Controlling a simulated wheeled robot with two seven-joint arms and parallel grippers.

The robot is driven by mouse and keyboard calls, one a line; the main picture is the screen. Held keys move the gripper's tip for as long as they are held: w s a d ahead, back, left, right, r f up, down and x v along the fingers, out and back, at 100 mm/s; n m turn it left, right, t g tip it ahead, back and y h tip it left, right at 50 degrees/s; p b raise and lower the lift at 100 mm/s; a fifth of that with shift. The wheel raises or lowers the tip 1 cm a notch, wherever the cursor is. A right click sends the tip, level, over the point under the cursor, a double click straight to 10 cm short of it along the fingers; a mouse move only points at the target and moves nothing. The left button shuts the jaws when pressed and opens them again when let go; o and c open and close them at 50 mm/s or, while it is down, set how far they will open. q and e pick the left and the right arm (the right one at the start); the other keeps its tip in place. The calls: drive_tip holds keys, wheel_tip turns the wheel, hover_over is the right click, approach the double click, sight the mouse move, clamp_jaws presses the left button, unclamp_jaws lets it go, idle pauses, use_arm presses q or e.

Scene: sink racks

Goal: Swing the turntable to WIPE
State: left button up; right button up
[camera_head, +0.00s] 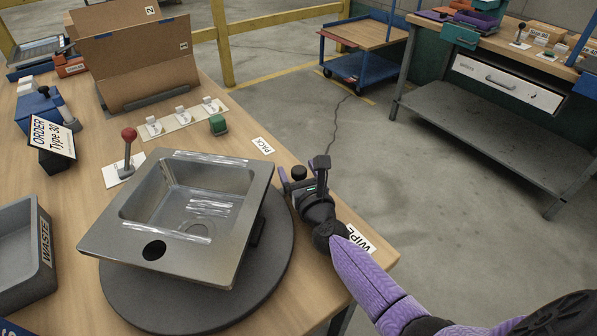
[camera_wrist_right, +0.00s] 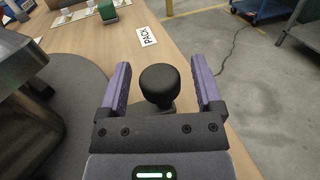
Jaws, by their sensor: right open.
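The dark grey round turntable (camera_head: 282,262) lies on the wooden table with a steel sink (camera_head: 140,228) on top; its edge also shows in the right wrist view (camera_wrist_right: 85,115). A black round knob (camera_head: 299,172) stands by its right side, near the PACK label (camera_head: 263,146). The WIPE label (camera_head: 362,241) is nearer the table's front right, partly covered by my right arm. My right gripper (camera_head: 303,174) is open, its purple fingers on either side of the knob (camera_wrist_right: 159,85), with visible gaps. My left gripper is out of view.
A grey WASTE bin (camera_head: 42,245) is at left. The table's right edge lies close to my right gripper, with open floor beyond.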

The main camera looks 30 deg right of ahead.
drive_tip(key=c, duration=0.4)
clamp_jaws()
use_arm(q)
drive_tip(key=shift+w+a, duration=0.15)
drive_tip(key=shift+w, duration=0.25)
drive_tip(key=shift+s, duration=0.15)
